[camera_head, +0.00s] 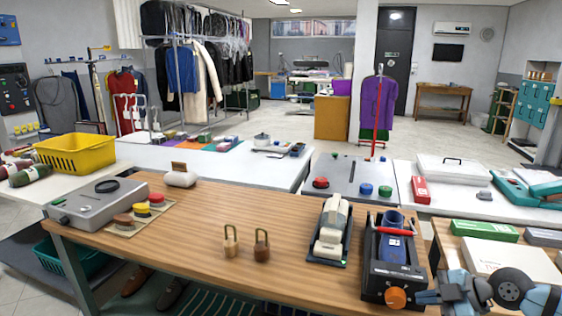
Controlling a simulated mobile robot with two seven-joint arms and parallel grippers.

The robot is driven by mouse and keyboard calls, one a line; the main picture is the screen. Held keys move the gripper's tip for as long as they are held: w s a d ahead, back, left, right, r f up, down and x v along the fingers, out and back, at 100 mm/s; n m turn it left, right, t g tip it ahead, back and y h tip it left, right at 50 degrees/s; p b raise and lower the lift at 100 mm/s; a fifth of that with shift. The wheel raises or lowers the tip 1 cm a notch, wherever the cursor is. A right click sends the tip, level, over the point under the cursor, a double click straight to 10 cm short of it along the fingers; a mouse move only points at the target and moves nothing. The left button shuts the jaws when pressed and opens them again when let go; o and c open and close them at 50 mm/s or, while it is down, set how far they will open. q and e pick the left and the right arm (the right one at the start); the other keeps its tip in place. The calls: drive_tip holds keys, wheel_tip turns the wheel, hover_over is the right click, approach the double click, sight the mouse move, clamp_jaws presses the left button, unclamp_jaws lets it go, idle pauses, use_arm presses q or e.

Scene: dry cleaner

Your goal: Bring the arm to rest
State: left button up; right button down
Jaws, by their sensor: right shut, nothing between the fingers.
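My right arm (508,290) comes in at the bottom right corner of the head view. Its gripper (428,297) points left, at the right end of the wooden table (200,225). The gripper is shut and holds nothing. It appears close beside the black tool caddy (375,265) with the orange knob (396,298); I cannot tell whether they touch. My left arm and gripper are not in view.
A tape dispenser (331,235) and two padlock-like items (261,245) stand on the table. A grey box (92,203) lies at its left. Behind my right arm are a white box (510,262) and a green box (485,231). The table's middle is mostly clear.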

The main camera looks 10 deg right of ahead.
drive_tip(key=s+a+f+m+t+h, duration=0.35)
drive_tip(key=s+a+f+m, duration=1.3)
drive_tip(key=a+f, duration=0.55)
use_arm(q)
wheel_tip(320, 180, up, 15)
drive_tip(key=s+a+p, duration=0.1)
drive_tip(key=p, duration=1.9)
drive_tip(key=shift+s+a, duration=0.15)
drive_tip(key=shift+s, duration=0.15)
use_arm(e)
wheel_tip(320, 180, up, 16)
drive_tip(key=s+n+h, duration=0.1)
drive_tip(key=s, duration=0.1)
drive_tip(key=shift+s+d+n, duration=0.2)
drive_tip(key=shift+d+n, duration=0.15)
drive_tip(key=shift+d, duration=0.05)
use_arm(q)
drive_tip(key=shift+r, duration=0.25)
